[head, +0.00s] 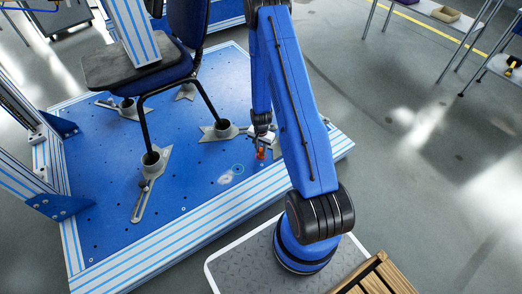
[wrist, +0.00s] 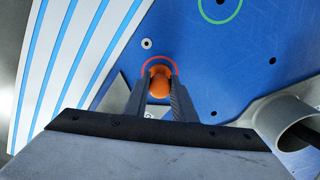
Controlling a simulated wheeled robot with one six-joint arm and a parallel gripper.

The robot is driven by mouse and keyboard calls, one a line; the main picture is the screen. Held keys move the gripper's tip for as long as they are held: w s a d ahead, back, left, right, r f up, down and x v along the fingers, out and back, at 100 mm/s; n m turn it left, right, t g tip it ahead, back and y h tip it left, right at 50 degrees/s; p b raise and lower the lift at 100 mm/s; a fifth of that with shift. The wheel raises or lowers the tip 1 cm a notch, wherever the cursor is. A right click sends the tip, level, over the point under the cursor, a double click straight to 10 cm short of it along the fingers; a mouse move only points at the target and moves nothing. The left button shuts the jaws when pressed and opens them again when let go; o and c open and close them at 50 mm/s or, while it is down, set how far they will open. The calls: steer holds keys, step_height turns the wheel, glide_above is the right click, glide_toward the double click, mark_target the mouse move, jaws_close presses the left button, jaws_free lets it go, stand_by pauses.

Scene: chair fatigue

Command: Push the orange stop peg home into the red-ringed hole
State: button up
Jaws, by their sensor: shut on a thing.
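The orange stop peg (wrist: 160,84) is between my gripper's two fingers in the wrist view. My gripper (wrist: 159,88) is shut on it and points down at the blue plate. The red ring (wrist: 147,66) shows around the peg's far end; its hole is hidden behind the peg. I cannot tell how deep the peg sits, or whether it is in the hole. In the head view the orange peg (head: 261,153) is a small spot below my gripper (head: 263,143), close to the plate, partly beside my blue arm.
A grey clamp cup (wrist: 280,119) holding a chair leg stands right of my gripper. A green ring (wrist: 236,14) marks another hole. The striped frame rail (wrist: 70,60) lies left. The chair (head: 180,50) stands on the blue plate (head: 190,185); more clamp feet hold its legs.

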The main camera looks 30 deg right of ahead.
steer(key=o, duration=1.1)
steer(key=shift+r, duration=0.1)
step_height(320, 180, up, 17)
steer(key=shift+r, duration=0.1)
stand_by(0.4)
